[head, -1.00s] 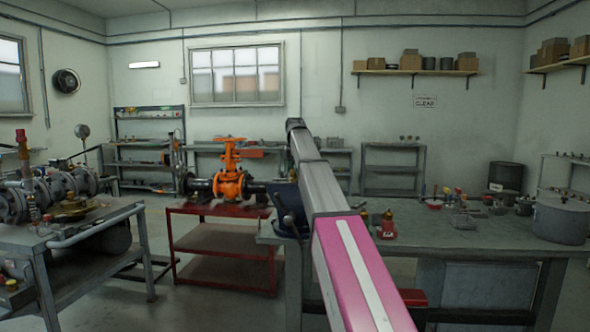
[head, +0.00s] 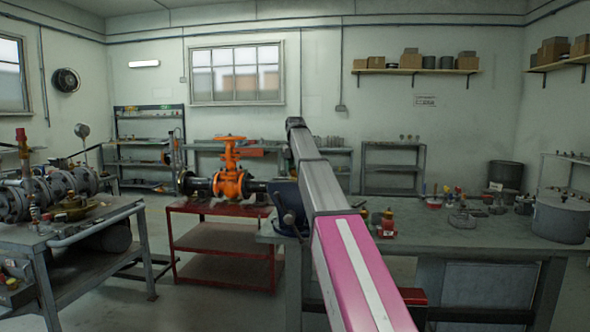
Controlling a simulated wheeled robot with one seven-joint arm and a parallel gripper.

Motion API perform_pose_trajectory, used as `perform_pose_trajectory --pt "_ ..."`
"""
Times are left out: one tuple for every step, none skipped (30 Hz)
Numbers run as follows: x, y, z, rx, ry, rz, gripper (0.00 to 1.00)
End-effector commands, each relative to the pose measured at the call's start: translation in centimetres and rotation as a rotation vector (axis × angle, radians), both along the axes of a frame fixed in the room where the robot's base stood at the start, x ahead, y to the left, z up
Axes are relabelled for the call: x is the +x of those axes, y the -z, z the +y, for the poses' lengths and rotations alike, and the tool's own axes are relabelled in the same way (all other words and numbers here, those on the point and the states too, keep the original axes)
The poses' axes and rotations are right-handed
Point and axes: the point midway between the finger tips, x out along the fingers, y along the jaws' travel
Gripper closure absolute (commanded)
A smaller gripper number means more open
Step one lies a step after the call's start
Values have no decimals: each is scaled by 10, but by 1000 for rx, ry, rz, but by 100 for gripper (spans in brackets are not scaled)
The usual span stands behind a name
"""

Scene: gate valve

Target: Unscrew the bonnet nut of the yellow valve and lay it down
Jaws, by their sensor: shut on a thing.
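My arm rises across the middle of the head view, over the workbench (head: 470,245). My gripper is not visible; the arm itself hides it or it is out of sight beyond the arm's far end. I cannot make out the yellow valve or its bonnet nut for certain. A small yellowish piece (head: 364,213) shows just right of the arm on the bench, partly covered by it. A dark blue vise-like block (head: 289,203) stands at the bench's left end, also partly hidden by the arm.
An orange gate valve (head: 230,172) sits on a red cart (head: 222,236) to the left. Pipework and a brass-coloured piece (head: 77,209) are on the left table. A small red object (head: 387,226) stands on the bench, with a grey pot (head: 560,219) at its right end.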

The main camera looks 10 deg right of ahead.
Motion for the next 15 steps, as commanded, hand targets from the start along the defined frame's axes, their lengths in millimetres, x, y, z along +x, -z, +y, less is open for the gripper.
perform_pose_trajectory --pt "0 0 0 0 5 0 85" --pt "0 0 0 0 6 0 85" --pt "0 0 0 0 6 0 85" --pt "0 -1 0 0 7 0 85" --pt "0 -1 0 0 7 0 85" --pt "0 -2 0 0 8 0 85" --pt "0 -2 0 0 8 0 85" --pt "0 -3 0 0 8 0 85" --pt "0 -4 0 0 9 0 85" --pt "0 -5 0 0 9 0 85" --pt "0 -6 0 0 9 0 85" --pt "0 -7 0 0 9 0 85" --pt "0 -8 0 0 9 0 85" --pt "0 -8 0 0 9 0 85" --pt "0 -9 0 0 10 0 85"
